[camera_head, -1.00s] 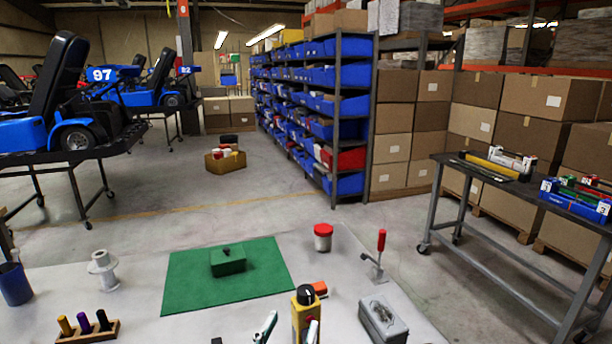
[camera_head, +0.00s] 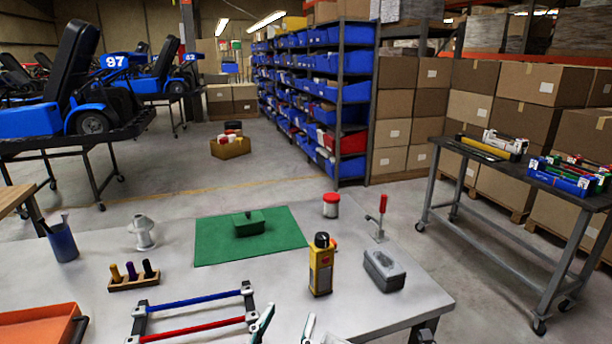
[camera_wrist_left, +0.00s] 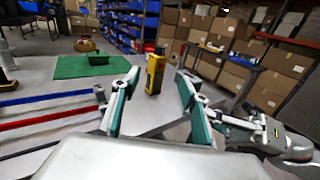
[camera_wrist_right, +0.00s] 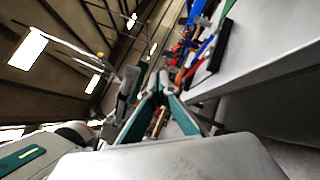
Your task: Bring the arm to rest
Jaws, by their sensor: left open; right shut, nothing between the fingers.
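My left gripper (camera_head: 285,326) is at the bottom edge of the head view, over the near side of the white table (camera_head: 185,240). Its teal-lined fingers are spread and empty in the left wrist view (camera_wrist_left: 155,92). A yellow device with a black knob (camera_head: 321,268) stands upright on the table beyond the fingers, apart from them. My right gripper (camera_wrist_right: 160,82) shows only in its own wrist view. Its fingers meet at the tips with nothing between them, and it is beside and below a table edge.
A frame with blue and red bars (camera_head: 195,328) is left of my left gripper. An orange tray (camera_head: 40,325), a bottle holder (camera_head: 134,282), a green mat (camera_head: 280,237), a grey box (camera_head: 384,270) and a red-handled clamp (camera_head: 379,220) are on the table. A cart (camera_head: 520,180) stands right.

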